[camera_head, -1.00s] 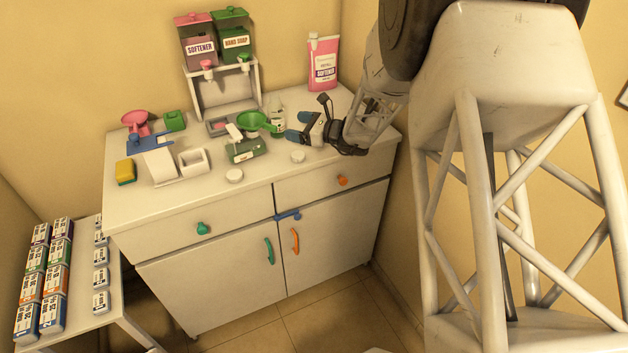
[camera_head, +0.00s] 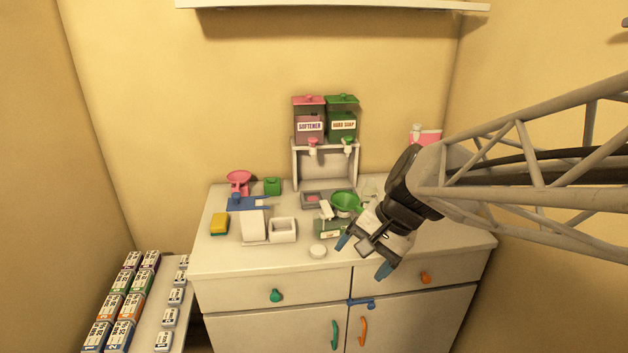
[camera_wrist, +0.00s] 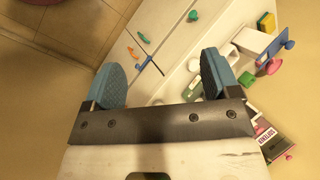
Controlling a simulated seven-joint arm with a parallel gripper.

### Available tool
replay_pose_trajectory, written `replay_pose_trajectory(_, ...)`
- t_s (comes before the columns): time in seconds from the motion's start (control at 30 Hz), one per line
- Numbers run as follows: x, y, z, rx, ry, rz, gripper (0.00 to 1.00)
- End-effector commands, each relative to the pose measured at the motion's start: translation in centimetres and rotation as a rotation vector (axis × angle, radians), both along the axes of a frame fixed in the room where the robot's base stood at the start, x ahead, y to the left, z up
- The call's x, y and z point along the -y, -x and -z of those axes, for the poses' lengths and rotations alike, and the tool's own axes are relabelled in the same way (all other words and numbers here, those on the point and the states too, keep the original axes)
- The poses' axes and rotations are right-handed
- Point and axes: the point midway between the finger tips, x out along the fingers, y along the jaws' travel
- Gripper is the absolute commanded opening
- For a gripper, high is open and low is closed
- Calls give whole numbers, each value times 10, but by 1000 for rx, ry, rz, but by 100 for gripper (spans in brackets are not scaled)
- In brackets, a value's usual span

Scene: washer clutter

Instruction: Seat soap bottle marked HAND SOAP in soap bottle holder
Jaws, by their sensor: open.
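A green bottle (camera_head: 331,229) with a white pump top and a pale label stands on the cabinet top; its label is too small to read. A green dispenser tank (camera_head: 343,118) on the rear stand bears the words HAND SOAP. A small white open-topped box (camera_head: 283,230), which looks like the soap bottle holder, sits left of the green bottle. My gripper (camera_head: 363,256) is open, its blue fingers apart, above the cabinet's front edge to the right of the bottle. In the wrist view the fingers (camera_wrist: 163,70) hold nothing between them.
A pink SOFTENER tank (camera_head: 309,118) stands beside the green tank. A green funnel (camera_head: 345,202) is just behind the bottle and a white round lid (camera_head: 318,251) in front. A shelf (camera_head: 330,5) hangs above.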

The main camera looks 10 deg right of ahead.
Motion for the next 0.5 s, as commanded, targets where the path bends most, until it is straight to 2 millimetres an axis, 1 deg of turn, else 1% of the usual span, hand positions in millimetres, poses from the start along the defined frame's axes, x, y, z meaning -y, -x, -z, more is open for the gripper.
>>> replay_pose_trajectory(0.03,0,17,-4,28,62,-60,82)
replay_pose_trajectory(0.1,3,39,-8,66,155,-148,82)
replay_pose_trajectory(0.2,9,66,-12,119,281,-266,82)
replay_pose_trajectory(0.33,18,93,-15,173,415,-390,82)
replay_pose_trajectory(0.4,22,102,-16,193,468,-438,82)
replay_pose_trajectory(0.5,26,110,-17,212,519,-484,82)
